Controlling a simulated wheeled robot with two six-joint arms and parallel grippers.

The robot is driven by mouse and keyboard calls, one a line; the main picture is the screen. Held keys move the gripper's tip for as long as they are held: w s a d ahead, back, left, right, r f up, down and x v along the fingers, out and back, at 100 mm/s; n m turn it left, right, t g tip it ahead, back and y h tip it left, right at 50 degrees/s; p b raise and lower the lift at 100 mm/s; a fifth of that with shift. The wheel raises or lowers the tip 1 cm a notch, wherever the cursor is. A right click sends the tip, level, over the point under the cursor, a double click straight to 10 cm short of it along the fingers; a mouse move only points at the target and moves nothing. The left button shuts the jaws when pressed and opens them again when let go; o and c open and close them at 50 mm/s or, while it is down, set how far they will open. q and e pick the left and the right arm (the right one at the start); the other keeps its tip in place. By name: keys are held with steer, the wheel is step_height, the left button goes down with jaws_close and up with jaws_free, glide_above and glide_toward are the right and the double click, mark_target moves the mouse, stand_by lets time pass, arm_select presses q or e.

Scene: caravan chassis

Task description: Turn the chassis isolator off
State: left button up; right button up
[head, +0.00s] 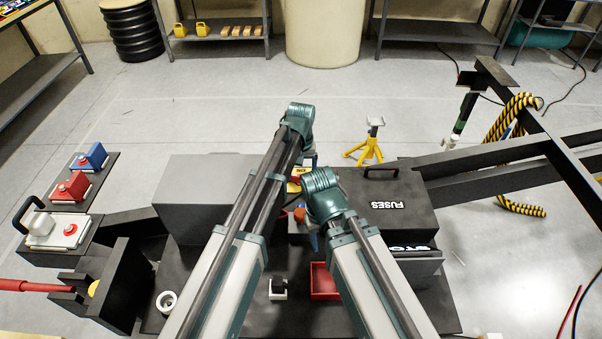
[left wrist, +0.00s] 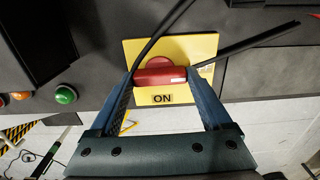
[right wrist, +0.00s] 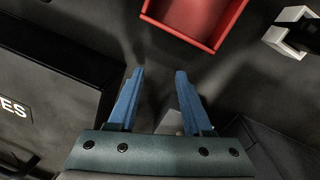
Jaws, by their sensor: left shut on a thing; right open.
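The chassis isolator has a red handle (left wrist: 158,76) on a yellow plate (left wrist: 205,50), with the word ON showing below the handle in the left wrist view. My left gripper (left wrist: 163,77) is shut on the red handle, one finger at each end. In the head view the yellow plate (head: 298,170) is partly hidden by my arms. My right gripper (right wrist: 160,73) is open and empty above a dark surface. In the head view it is mostly hidden under my right wrist, with only a bit of blue finger showing.
A green button (left wrist: 66,95) is left of the plate. A black FUSES box (head: 385,203) stands right of my arms. A red tray (right wrist: 212,46) and a white holder (right wrist: 284,43) lie near my right gripper. A yellow stand (head: 368,150) is on the floor behind.

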mark_target(301, 175)
arm_select(q)
steer(key=o, duration=1.2)
steer(key=shift+c, duration=0.2)
steer(key=shift+r, duration=0.15)
arm_select(e)
steer(key=shift+r, duration=0.15)
arm_select(q)
step_height(301, 175, up, 14)
steer(key=p, duration=1.4)
steer(key=shift+f, duration=0.2)
arm_select(e)
step_height(301, 175, up, 14)
steer(key=shift+f, duration=0.25)
arm_select(q)
steer(key=shift+s+f, duration=0.1)
